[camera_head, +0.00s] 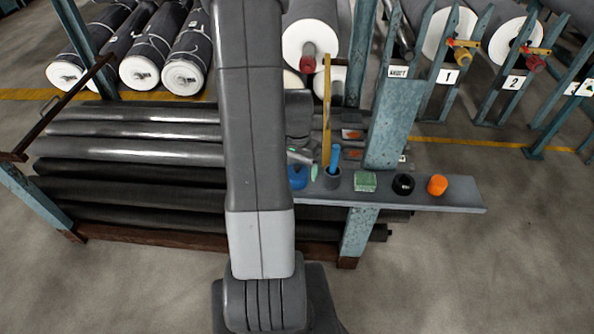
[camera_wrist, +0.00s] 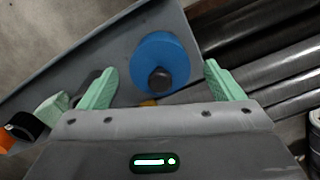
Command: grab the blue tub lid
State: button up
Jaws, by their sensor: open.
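The blue tub lid (camera_wrist: 148,50) is a round blue disc with a dark knob in the wrist view. It lies over the grey shelf (camera_wrist: 75,65), near its edge. In the head view the blue lid (camera_head: 298,180) is at the left of the shelf, partly hidden by my arm. My gripper (camera_wrist: 160,66) is open, with one pale green finger to each side of the lid and nothing between them that it grips. I cannot tell the exact height of the fingers above the lid. The tub below it is hidden.
Dark rolls (camera_head: 130,150) and a blue post (camera_head: 393,125) are close by.

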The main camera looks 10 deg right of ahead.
jog(key=c, duration=1.1)
